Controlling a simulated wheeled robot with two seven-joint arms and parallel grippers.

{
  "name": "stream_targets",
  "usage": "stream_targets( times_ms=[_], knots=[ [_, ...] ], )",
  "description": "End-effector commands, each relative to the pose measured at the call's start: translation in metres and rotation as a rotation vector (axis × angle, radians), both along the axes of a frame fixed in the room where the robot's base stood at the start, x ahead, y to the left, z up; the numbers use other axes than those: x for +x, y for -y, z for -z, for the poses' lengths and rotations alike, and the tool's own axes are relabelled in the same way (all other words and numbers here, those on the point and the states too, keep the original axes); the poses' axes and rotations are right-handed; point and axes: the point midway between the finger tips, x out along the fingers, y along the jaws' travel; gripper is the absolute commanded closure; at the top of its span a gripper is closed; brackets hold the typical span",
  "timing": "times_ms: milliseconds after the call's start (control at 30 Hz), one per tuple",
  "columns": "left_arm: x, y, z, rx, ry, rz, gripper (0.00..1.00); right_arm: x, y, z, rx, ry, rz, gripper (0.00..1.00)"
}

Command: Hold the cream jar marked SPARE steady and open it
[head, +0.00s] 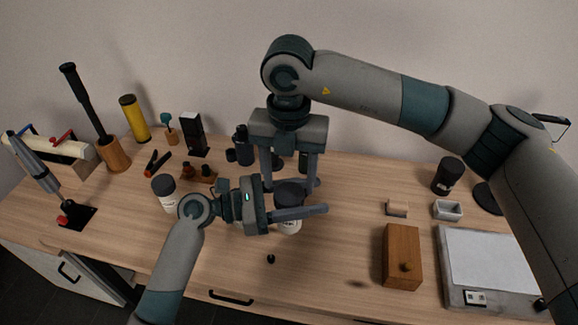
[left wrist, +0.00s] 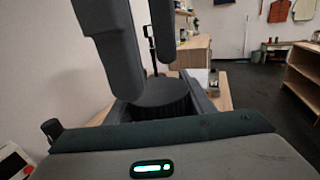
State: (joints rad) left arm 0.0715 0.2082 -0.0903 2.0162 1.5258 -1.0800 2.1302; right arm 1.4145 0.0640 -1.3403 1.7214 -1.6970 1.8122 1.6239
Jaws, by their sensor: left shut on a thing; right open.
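A cream jar with a dark lid (head: 289,193) and a white labelled body (head: 291,229) stands upright near the table's middle; its label is too small and covered to read. My left gripper (head: 310,199) is shut on this jar from the left, fingers pointing right. The lid (left wrist: 160,92) also shows between its fingers in the left wrist view. My right gripper (head: 290,184) is open, pointing down from above, with its fingers on either side of the lid. I cannot tell whether they touch it. A similar dark-lidded jar (head: 165,192) stands to the left.
A wooden box (head: 401,256), a small grey tray (head: 447,210) and a flat grey device (head: 490,262) are at the right. A small dark knob (head: 270,259) lies in front. Bottles and a small rack (head: 199,175) stand behind on the left. The front middle is mostly clear.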

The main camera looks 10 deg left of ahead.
Motion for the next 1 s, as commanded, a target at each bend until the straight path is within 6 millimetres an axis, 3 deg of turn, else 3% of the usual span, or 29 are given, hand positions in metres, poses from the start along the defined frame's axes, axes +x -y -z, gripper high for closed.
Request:
stream_targets(
  times_ms=[300, 733, 867, 1000],
  knots=[
    [0.000, 0.000, 0.000, 0.000, 0.000, 0.000, 1.00, 0.000, 0.000, 0.037, 0.000, -0.002, 0.001, 0.43],
    [0.000, 0.000, 0.000, 0.000, 0.000, 0.000, 1.00, 0.000, 0.000, 0.043, 0.000, -0.001, 0.000, 0.43],
    [0.000, 0.000, 0.000, 0.000, 0.000, 0.000, 1.00, 0.000, 0.000, 0.043, 0.000, -0.001, 0.000, 0.74],
    [0.000, 0.000, 0.000, 0.000, 0.000, 0.000, 1.00, 0.000, 0.000, 0.043, 0.000, -0.001, 0.000, 0.77]
  ],
)
